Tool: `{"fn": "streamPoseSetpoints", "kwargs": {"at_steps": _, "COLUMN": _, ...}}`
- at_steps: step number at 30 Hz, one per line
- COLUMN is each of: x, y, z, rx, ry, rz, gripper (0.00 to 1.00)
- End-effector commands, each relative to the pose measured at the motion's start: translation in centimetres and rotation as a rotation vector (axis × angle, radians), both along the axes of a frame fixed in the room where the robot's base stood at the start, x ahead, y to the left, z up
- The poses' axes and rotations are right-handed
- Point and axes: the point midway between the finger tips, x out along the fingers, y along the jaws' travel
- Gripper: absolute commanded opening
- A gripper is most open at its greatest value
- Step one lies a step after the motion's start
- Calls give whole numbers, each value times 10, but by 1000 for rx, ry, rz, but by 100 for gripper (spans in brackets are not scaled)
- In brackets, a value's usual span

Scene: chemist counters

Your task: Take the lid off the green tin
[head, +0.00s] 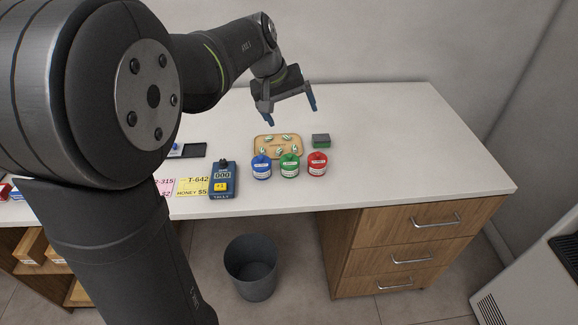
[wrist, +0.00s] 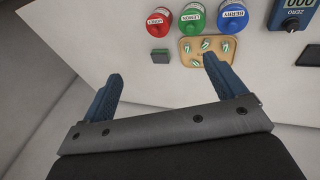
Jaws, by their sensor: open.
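The green tin (head: 289,167) stands on the white counter between a blue tin (head: 261,168) and a red tin (head: 317,165). Its green lid (head: 289,157) is on top. In the wrist view the green tin (wrist: 192,19) is at the top, labelled LEMON, with the red tin (wrist: 160,20) to its left and the blue tin (wrist: 232,17) to its right. My gripper (head: 290,114) is open and empty, with blue fingers, above the counter behind the tins. In the wrist view my gripper (wrist: 163,80) has its fingers wide apart, short of the tins.
A tan tray (head: 256,148) with several small wrapped items lies just behind the tins. A grey and green block (head: 321,140) is beside it. A tally counter (head: 223,180) and price cards (head: 192,187) are left. The right counter is clear. A bin (head: 251,268) stands on the floor.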

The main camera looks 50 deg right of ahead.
Motion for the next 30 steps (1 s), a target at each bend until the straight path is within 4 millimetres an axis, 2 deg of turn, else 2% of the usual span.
{"fn": "streamPoseSetpoints", "kwargs": {"at_steps": 1, "x": 0, "y": 0, "z": 0, "rx": 0, "ry": 0, "rz": 0, "gripper": 78}}
{"fn": "streamPoseSetpoints", "kwargs": {"at_steps": 7, "x": 0, "y": 0, "z": 0, "rx": 0, "ry": 0, "rz": 0, "gripper": 41}}
{"fn": "streamPoseSetpoints", "kwargs": {"at_steps": 16, "x": 1, "y": -2, "z": -1, "rx": 13, "ry": -15, "rz": -25, "gripper": 41}}
{"fn": "streamPoseSetpoints", "kwargs": {"at_steps": 24, "x": 18, "y": -14, "z": -7, "rx": 212, "ry": -212, "rz": -338, "gripper": 41}}
{"fn": "streamPoseSetpoints", "kwargs": {"at_steps": 28, "x": 23, "y": -16, "z": -12, "rx": 260, "ry": -251, "rz": -402, "gripper": 41}}
{"fn": "streamPoseSetpoints", "kwargs": {"at_steps": 30, "x": 24, "y": -17, "z": -22, "rx": 263, "ry": -252, "rz": -406, "gripper": 41}}
